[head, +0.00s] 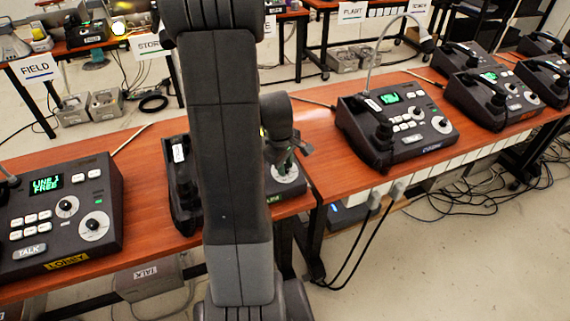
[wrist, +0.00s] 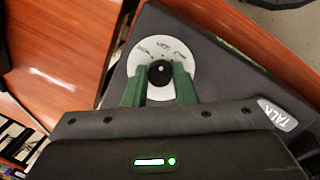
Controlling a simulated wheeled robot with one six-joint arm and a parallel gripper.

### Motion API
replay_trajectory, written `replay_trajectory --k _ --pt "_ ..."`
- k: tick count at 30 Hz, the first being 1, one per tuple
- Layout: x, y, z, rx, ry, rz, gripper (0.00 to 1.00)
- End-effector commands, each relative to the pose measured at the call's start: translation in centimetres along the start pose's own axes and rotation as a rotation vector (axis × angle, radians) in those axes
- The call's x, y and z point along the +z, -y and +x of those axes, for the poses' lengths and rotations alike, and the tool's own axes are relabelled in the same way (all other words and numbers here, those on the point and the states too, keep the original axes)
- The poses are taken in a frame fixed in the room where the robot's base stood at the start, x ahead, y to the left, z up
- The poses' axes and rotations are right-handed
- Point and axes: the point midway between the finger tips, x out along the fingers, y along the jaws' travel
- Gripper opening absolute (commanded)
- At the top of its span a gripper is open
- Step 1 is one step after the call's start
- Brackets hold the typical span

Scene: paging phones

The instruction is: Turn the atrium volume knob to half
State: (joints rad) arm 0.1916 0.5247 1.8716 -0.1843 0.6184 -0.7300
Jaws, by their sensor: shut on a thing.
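The black volume knob (wrist: 161,74) sits at the centre of a round white dial (wrist: 149,49) with small markings, in the wrist view. My gripper (wrist: 158,71) has its two green fingers on either side of the knob, shut on it. The knob's pointer position cannot be read clearly. In the head view my gripper (head: 283,163) is over the white dial (head: 290,176) of a dark paging phone (head: 182,192). My arm hides most of that phone, and its name label is too covered to read.
A phone labelled LOBBY (head: 62,205) stands to the left on the same wooden table (head: 140,236). Another phone with a gooseneck microphone (head: 412,130) stands to the right. A TALK button (wrist: 277,114) lies right of my fingers in the wrist view. Cables (head: 345,255) hang below the table.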

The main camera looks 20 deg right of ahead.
Motion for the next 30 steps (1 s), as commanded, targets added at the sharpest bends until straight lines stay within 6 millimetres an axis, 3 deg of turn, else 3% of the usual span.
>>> replay_trajectory --k 21,30 --pt "-0.05 -0.26 -0.04 -0.104 0.015 0.485 0.01" --pt "-0.04 -0.26 -0.01 -0.133 0.020 0.616 0.01"
